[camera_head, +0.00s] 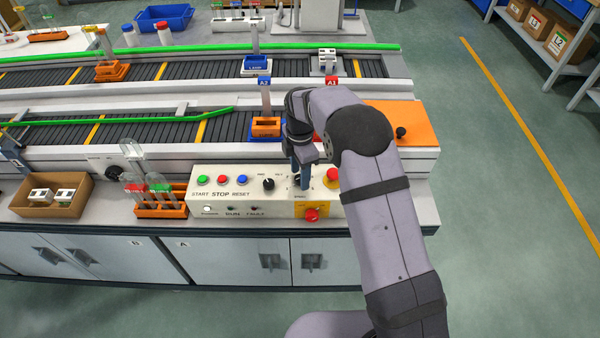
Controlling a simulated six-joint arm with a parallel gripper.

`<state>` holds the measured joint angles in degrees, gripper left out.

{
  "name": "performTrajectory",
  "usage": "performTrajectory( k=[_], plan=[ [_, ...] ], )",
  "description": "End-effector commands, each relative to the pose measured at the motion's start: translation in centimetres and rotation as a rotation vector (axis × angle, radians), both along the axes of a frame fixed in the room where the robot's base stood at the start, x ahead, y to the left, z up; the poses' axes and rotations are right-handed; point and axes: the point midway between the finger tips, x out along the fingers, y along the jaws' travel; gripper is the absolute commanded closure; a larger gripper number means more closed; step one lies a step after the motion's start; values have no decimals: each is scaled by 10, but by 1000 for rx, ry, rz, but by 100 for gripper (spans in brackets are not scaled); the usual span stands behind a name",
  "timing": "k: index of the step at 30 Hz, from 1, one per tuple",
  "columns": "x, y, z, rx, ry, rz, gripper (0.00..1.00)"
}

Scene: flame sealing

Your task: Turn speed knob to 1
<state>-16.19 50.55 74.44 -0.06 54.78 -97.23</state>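The cream control panel (226,205) stands at the front of the bench. A black knob (268,184) on its top face is in plain view, with small labels above it that are too small to read. My gripper (300,182) points down at the panel just right of that knob, between it and the red mushroom button (332,175). The gripper covers the spot below it, where a dark part shows at the fingertips. I cannot tell whether this is the speed knob, whether the fingers touch it, or how far apart they are. The dial setting is not readable.
Green, red and blue buttons (203,180) sit on the panel's left. A red switch on a yellow plate (312,214) is on its front. An orange tube rack (160,210) stands left of the panel. The conveyor (160,129) runs behind, with an orange block (400,112) at right.

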Motion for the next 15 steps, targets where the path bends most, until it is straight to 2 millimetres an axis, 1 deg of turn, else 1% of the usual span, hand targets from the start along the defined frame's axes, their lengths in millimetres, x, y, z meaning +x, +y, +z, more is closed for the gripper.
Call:
performTrajectory(
  k=[5, 8, 11, 15],
  plan=[
    [-1, 0, 0, 0, 2, -1, 55],
    [0, 0, 3, 1, 1, -1, 55],
    [0, 0, 12, 0, -1, -1, 55],
    [0, 0, 30, 1, -3, -1, 55]
  ],
)
